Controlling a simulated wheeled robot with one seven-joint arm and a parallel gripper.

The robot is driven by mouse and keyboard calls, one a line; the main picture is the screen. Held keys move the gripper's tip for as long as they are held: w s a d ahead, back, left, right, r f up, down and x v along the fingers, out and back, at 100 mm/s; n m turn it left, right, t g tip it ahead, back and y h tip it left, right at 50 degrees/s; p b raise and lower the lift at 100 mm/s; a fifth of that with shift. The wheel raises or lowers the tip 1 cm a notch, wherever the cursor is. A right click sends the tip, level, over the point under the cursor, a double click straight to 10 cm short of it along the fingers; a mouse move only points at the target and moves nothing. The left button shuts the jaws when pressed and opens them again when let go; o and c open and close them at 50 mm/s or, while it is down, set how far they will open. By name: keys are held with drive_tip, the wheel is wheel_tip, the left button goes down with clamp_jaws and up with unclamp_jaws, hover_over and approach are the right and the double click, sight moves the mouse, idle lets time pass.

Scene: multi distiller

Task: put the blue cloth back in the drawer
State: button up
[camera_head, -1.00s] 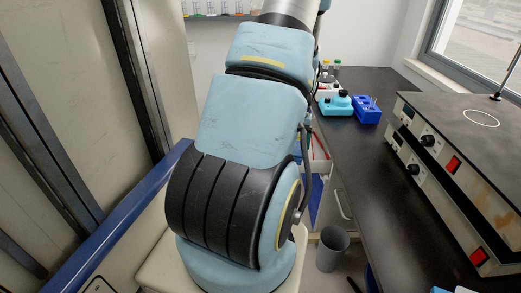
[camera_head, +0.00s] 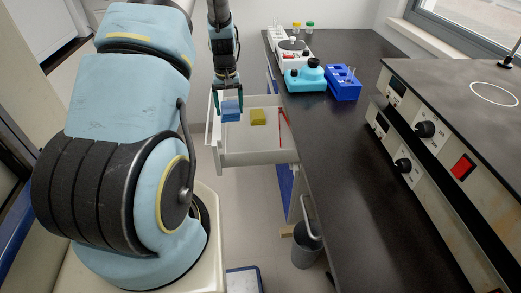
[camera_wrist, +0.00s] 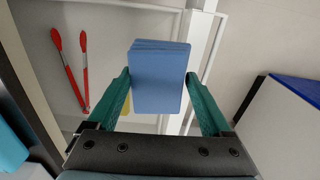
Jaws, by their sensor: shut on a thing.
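My gripper (camera_head: 228,90) points down over the left part of the open drawer (camera_head: 258,158). It is shut on the folded blue cloth (camera_head: 231,112), which hangs between the fingertips. In the wrist view the cloth (camera_wrist: 160,84) is a stack of blue layers between two teal fingers, and it covers part of a yellow item below. The drawer is white and pulled out from under the black bench. The cloth appears at or above the drawer's left side; its exact height over the drawer floor cannot be told.
In the drawer lie a yellow block-like item (camera_head: 258,117) and red-handled tongs (camera_head: 283,128), also in the wrist view (camera_wrist: 70,72). The black bench (camera_head: 335,150) carries a turquoise device (camera_head: 305,77) and a blue rack (camera_head: 343,84). A grey bin (camera_head: 306,247) stands below.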

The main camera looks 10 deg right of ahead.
drive_tip(key=w+d+f+b, duration=0.35)
drive_tip(key=d+f, duration=0.45)
drive_tip(key=d, duration=0.3)
hover_over(260, 142)
wheel_tip(260, 142, down, 5)
drive_tip(key=shift+s+d+f+p, duration=0.1)
drive_tip(key=shift+s+p, duration=0.05)
drive_tip(key=shift+p, duration=0.25)
drive_tip(key=shift+f+p, duration=0.45)
drive_tip(key=shift+f, duration=1.75)
drive_tip(key=shift+f, duration=0.2)
drive_tip(key=o, duration=1.1)
drive_tip(key=shift+r, duration=0.1)
